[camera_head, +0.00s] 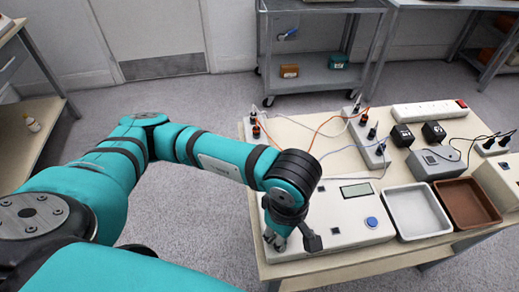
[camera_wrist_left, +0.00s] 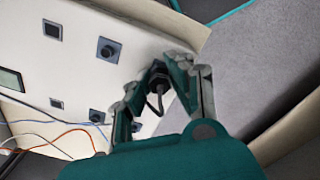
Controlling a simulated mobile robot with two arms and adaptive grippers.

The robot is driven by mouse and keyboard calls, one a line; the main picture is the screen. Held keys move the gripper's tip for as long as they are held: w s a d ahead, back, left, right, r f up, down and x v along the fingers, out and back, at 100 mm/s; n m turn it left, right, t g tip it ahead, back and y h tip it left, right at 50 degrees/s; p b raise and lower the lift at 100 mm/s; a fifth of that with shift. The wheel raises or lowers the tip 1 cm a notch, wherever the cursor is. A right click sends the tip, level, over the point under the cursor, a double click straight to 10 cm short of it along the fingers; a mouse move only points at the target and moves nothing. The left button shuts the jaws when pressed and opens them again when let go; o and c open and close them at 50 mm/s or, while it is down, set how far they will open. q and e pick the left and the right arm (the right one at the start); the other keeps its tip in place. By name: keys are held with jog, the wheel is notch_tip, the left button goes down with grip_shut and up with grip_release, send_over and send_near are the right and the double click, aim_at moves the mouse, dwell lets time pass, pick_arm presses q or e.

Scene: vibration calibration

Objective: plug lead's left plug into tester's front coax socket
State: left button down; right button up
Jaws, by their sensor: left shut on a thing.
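The tester (camera_head: 345,228) is a pale box near the front left of the table, with a green display and a blue round button on top. My left gripper (camera_head: 280,238) is over its left part, pointing down. In the left wrist view my left gripper (camera_wrist_left: 155,85) is shut on a black plug (camera_wrist_left: 158,74), with a dark cord hanging from it. The tester's pale face (camera_wrist_left: 75,65) shows several dark square fittings, one of them here (camera_wrist_left: 108,48). The plug looks apart from these fittings. I cannot tell which is the front coax socket. My right gripper is not in view.
A white tray (camera_head: 447,228) and a brown tray (camera_head: 494,222) lie right of the tester. A power strip (camera_head: 425,111), black adapters (camera_head: 402,134) and a grey device (camera_head: 437,161) stand behind. Orange, blue and white leads (camera_head: 335,118) cross the table's back left.

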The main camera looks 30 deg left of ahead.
pick_arm(q)
jog(key=shift+w+m+b, duration=0.1)
jog(key=shift+m+b, duration=0.2)
jog(key=shift+b, duration=0.3)
jog(key=shift+m, duration=0.3)
jog(key=shift+m+b, duration=0.3)
jog(key=shift+b, duration=0.05)
jog(key=c, duration=1.1)
grip_release()
